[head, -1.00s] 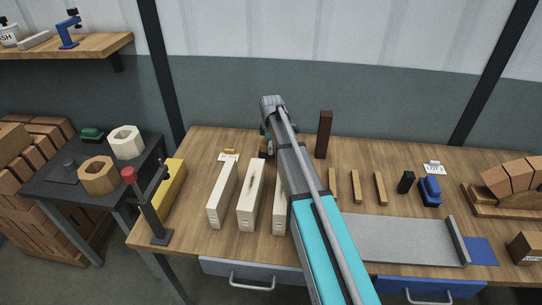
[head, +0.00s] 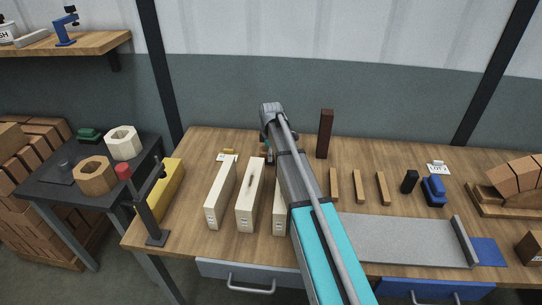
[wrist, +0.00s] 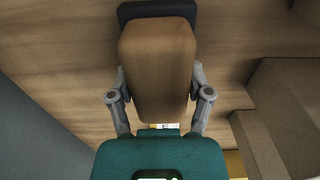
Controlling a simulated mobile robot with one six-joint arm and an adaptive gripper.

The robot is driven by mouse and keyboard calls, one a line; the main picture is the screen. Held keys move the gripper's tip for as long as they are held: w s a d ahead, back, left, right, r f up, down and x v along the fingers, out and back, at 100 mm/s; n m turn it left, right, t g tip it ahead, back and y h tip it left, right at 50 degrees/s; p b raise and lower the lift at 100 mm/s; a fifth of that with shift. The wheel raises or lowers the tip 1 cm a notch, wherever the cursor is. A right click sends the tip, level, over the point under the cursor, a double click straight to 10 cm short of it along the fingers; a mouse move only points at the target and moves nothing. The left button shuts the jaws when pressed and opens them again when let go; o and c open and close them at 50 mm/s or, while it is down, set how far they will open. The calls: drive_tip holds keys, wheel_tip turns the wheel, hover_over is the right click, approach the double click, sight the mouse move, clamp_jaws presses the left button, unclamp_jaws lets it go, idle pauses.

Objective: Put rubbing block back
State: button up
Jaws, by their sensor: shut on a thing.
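My gripper (wrist: 160,95) has its grey fingers on both sides of a tan-brown block (wrist: 157,70) in the wrist view, shut on it. A dark slab (wrist: 150,10) shows at the block's far end; I cannot tell whether it is part of the block. This held block looks like the rubbing block. In the head view my gripper (head: 268,148) is over the back of the workbench (head: 400,210), left of an upright dark brown block (head: 325,134). My arm hides most of the gripper and what it holds.
Pale long moulds (head: 251,195) stand at the front left, one partly behind my arm. Thin wooden strips (head: 359,187), a small black block (head: 409,181) and a blue tool (head: 433,190) lie to the right. A grey board (head: 400,240) lies in front.

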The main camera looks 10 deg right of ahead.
drive_tip(key=shift+f, duration=0.1)
drive_tip(key=o, duration=1.1)
wheel_tip(320, 180, up, 12)
drive_tip(key=p, duration=1.2)
idle(0.6)
drive_tip(key=s+m, duration=1.4)
drive_tip(key=s, duration=1.5)
